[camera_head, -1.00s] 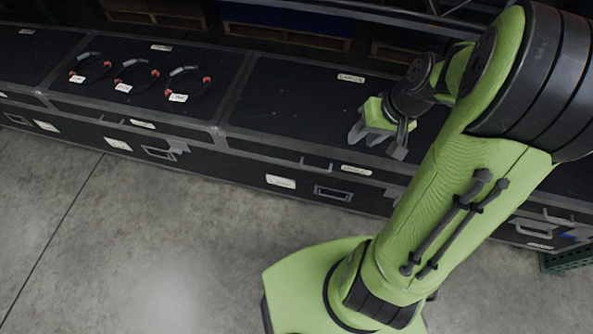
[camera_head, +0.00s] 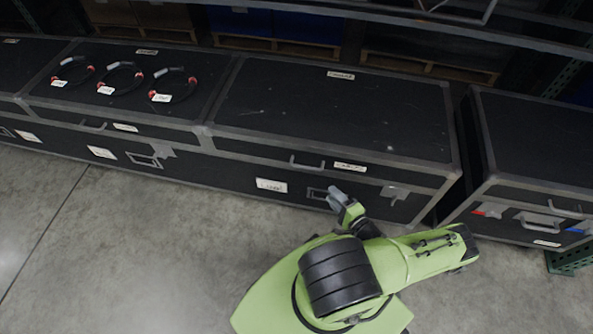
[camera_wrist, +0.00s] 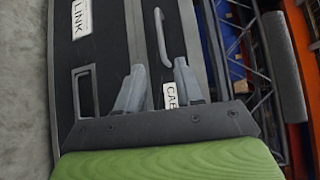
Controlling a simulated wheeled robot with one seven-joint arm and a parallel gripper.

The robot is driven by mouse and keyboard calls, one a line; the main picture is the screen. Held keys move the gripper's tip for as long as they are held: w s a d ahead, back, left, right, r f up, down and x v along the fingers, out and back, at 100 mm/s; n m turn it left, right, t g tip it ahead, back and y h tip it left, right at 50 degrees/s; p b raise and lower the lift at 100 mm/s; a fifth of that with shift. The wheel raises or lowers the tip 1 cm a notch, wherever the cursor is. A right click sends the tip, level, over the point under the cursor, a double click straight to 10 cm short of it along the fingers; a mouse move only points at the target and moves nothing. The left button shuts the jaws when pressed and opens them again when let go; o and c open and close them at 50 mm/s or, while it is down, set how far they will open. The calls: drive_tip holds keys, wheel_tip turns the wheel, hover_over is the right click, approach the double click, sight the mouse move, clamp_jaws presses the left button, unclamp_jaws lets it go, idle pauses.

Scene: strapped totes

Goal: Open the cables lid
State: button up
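The cables case has a closed black lid (camera_head: 330,110) with grey metal edges, in the middle of the head view. A grey bar handle (camera_head: 307,163) sits on the lid's front edge, beside a white label (camera_head: 350,168). In the wrist view the scene is turned sideways; the handle (camera_wrist: 162,37) lies beyond the fingers and the label (camera_wrist: 168,96), partly hidden by a finger, reads "CAB". My gripper (camera_head: 338,196) is low in front of the case, below the label. In the wrist view my gripper (camera_wrist: 160,82) has its fingers apart with nothing held between them.
A case on the left carries several looped cables (camera_head: 120,78) on top. Another black case (camera_head: 535,140) stands to the right across a narrow gap. A recessed handle (camera_wrist: 84,92) and a "LINK" label (camera_wrist: 82,18) are on the lower front. Floor (camera_head: 130,250) is clear at the left.

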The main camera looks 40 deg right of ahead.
sight(307, 167)
drive_tip(key=w+b, duration=0.1)
drive_tip(key=w, duration=0.4)
drive_tip(key=w+d+f+b, duration=0.1)
drive_tip(key=w, duration=0.4)
drive_tip(key=w+f+b, duration=0.1)
drive_tip(key=w+b, duration=0.1)
drive_tip(key=w, duration=0.3)
drive_tip(key=shift+w+d, duration=0.1)
drive_tip(key=shift+d, duration=0.3)
clamp_jaws()
